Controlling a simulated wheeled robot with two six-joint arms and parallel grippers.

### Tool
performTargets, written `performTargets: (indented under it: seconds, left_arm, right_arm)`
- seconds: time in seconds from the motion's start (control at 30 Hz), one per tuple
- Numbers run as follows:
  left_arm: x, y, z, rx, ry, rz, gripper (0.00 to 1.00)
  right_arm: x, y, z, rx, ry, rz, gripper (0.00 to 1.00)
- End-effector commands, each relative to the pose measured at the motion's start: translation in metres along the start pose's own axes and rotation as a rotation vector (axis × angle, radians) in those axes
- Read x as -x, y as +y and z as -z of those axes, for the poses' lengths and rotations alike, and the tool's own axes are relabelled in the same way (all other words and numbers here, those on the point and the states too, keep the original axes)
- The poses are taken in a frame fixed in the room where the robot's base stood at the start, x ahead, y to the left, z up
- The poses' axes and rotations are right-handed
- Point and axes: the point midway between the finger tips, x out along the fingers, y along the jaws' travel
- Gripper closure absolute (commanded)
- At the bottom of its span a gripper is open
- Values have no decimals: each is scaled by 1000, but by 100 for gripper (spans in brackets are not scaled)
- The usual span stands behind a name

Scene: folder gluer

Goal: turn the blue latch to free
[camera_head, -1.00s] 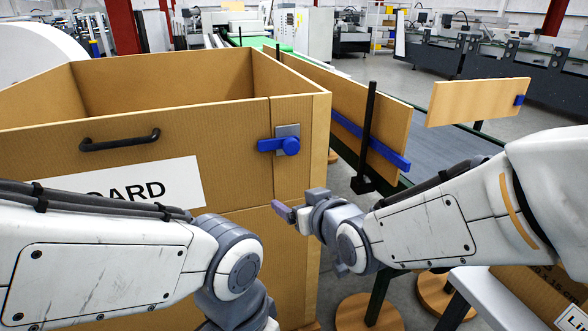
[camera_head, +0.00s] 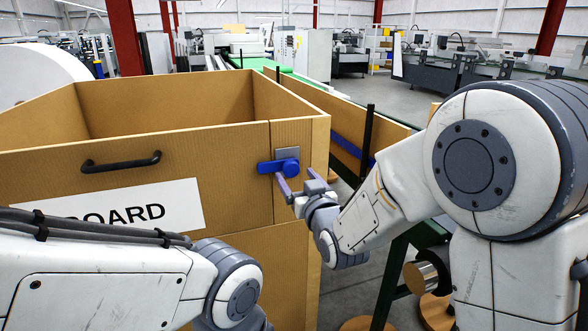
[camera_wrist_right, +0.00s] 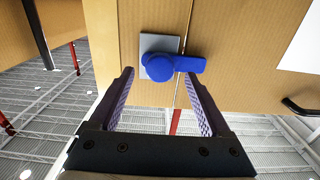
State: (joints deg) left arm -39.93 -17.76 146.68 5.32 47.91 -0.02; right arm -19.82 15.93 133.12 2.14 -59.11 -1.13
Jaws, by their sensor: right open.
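The blue latch (camera_head: 279,166) is mounted on a grey plate (camera_head: 288,154) on the front of the cardboard box (camera_head: 230,200), near its right edge. Its arm lies sideways, pointing left across the seam in the head view. My right gripper (camera_head: 299,179) is open and empty just below and in front of the latch. In the right wrist view the latch (camera_wrist_right: 168,67) shows ahead, between and beyond the two fingertips (camera_wrist_right: 162,75), apart from both as far as I can tell. My left arm comes in at lower left; its gripper is out of view.
A black handle (camera_head: 121,162) and a white label (camera_head: 140,210) are on the box front, left of the latch. A conveyor with a blue rail (camera_head: 346,155) and a black post (camera_head: 367,139) stands right of the box.

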Motion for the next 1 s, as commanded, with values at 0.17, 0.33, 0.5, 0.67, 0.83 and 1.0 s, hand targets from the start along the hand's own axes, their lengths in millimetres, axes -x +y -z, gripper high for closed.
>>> performTargets:
  seconds: [0.17, 0.33, 0.5, 0.67, 0.83, 1.0]
  left_arm:
    - [4, 0, 0, 0, 0, 0, 50]
    - [4, 0, 0, 0, 0, 0, 50]
    - [4, 0, 0, 0, 0, 0, 50]
    - [4, 0, 0, 0, 0, 0, 50]
    - [4, 0, 0, 0, 0, 0, 50]
    - [4, 0, 0, 0, 0, 0, 50]
  right_arm:
    - [-19, 0, 0, 0, 0, 0, 19]
    - [-23, 0, 0, 0, 0, 0, 19]
    - [-23, 0, 0, 0, -1, 0, 19]
    - [-23, 0, 0, 0, -1, 0, 72]
    - [-23, 0, 0, 0, -1, 0, 100]
    - [-24, -3, 0, -4, -1, 4, 100]
